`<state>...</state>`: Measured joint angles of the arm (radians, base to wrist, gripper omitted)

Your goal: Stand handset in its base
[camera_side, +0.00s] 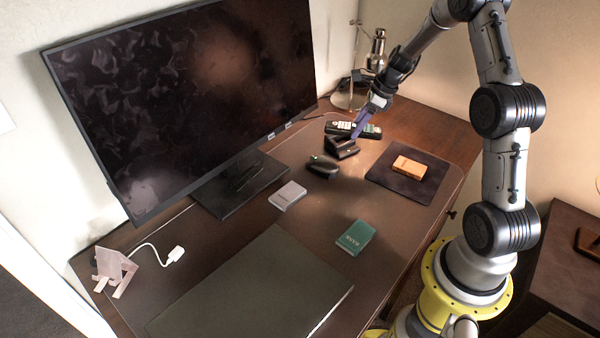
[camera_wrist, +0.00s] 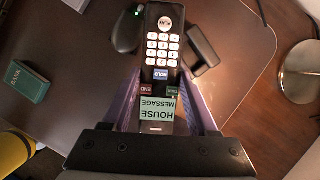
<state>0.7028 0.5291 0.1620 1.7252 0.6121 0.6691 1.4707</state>
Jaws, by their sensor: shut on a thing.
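The handset (camera_side: 342,127) is black with pale number keys, and lies roughly flat behind the base in the side view. In the wrist view the handset (camera_wrist: 162,48) shows its keypad and a pale green "HOUSE MESSAGE" label. My gripper (camera_side: 358,132) is shut on it, with purple fingers along its two long sides; the gripper (camera_wrist: 161,80) also shows in the wrist view. Whether the handset touches the desk is unclear. The black base (camera_side: 341,148) stands on the desk just in front of the handset; in the wrist view the base (camera_wrist: 203,50) is close to its right.
A black mouse (camera_side: 321,167) with a green light sits left of the base. A dark mat (camera_side: 425,190) with an orange box (camera_side: 409,167) lies to the right. A lamp (camera_side: 350,100) stands behind, and the monitor (camera_side: 190,90) is at left. A green book (camera_side: 355,237) lies nearer.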

